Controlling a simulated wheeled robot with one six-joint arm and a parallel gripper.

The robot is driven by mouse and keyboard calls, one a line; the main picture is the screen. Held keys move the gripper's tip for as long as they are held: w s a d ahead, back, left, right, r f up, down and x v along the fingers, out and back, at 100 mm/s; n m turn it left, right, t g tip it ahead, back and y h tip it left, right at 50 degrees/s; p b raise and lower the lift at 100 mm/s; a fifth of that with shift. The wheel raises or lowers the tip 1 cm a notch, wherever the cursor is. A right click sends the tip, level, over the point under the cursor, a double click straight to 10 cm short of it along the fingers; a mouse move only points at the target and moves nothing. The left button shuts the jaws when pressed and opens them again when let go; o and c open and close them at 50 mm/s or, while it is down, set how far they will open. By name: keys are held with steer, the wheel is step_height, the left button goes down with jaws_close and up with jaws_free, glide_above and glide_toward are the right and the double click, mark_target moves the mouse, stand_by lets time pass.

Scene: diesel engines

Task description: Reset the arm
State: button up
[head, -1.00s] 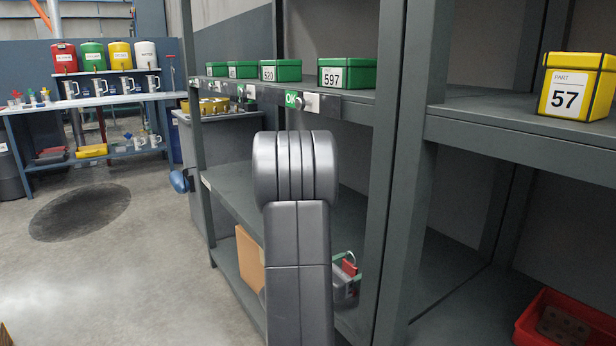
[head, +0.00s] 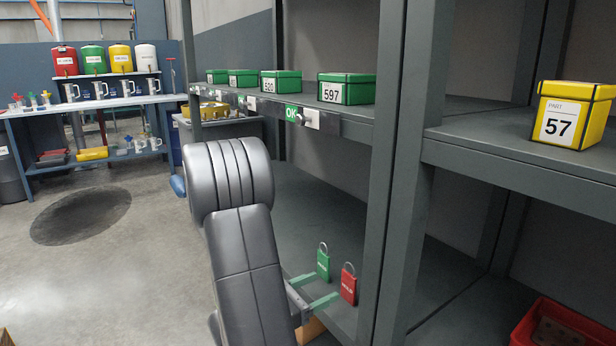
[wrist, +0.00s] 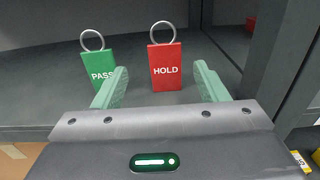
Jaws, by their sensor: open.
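My gripper (head: 322,287) reaches over the middle shelf in the head view, low and partly behind my arm. Its two pale green fingers also show in the wrist view (wrist: 160,80), spread apart with nothing clamped between them. A red HOLD tag (wrist: 165,67) with a metal ring is upright ahead of the gap between the fingers. A green PASS tag (wrist: 97,72) with a ring is to its left, beyond the left finger. In the head view the red tag (head: 348,288) and green tag (head: 323,264) are just past the fingertips.
Green boxes (head: 346,89) line the upper shelf, with an OK label on its edge. A yellow box marked 57 (head: 572,115) is on the right shelf. A shelf post (head: 385,180) stands right of the tags. Open floor (head: 110,285) lies left.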

mark_target(348, 280)
steer(key=b+x, duration=0.1)
steer(key=x, duration=0.2)
steer(key=b+x, duration=0.1)
steer(key=x, duration=0.3)
steer(key=b+x, duration=0.1)
steer(key=x, duration=0.3)
steer(key=shift+s+d+f, duration=0.25)
steer(key=shift+d+f, duration=0.05)
steer(key=shift+f, duration=0.1)
steer(key=shift+a, duration=0.15)
step_height(348, 280, up, 11)
steer(key=p, duration=0.5)
steer(key=shift+a, duration=0.45)
steer(key=shift+f, duration=0.1)
